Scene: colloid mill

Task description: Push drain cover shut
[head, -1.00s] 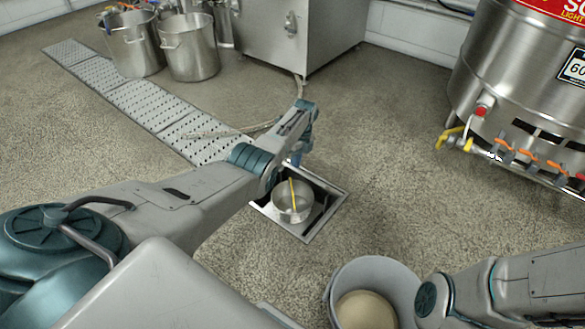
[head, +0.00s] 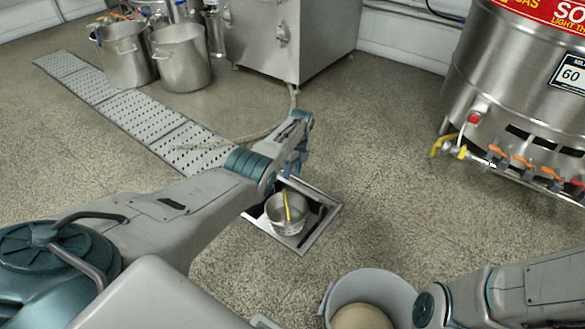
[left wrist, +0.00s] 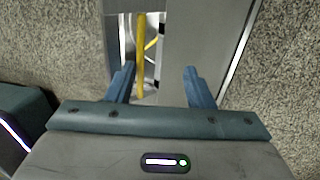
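The open floor drain shows in the head view as a square steel frame (head: 322,233) around a dark pit. A round metal pot or strainer (head: 285,222) with a yellow strip (head: 286,204) sits in it. My left gripper (head: 291,170) is at the drain's far edge, partly hidden by its own arm. In the left wrist view its two blue fingers (left wrist: 160,84) are apart with nothing gripped. Beyond them a flat grey metal plate (left wrist: 197,40), apparently the drain cover, lies right of the yellow strip (left wrist: 141,45). Contact with it cannot be told. My right gripper is out of view.
A grey bucket (head: 331,304) with pale contents stands at the bottom, near my right arm. A perforated floor grate (head: 130,115) runs to the back left beside steel pots (head: 182,62). A large steel vessel (head: 478,95) with valves stands right. Floor between is clear.

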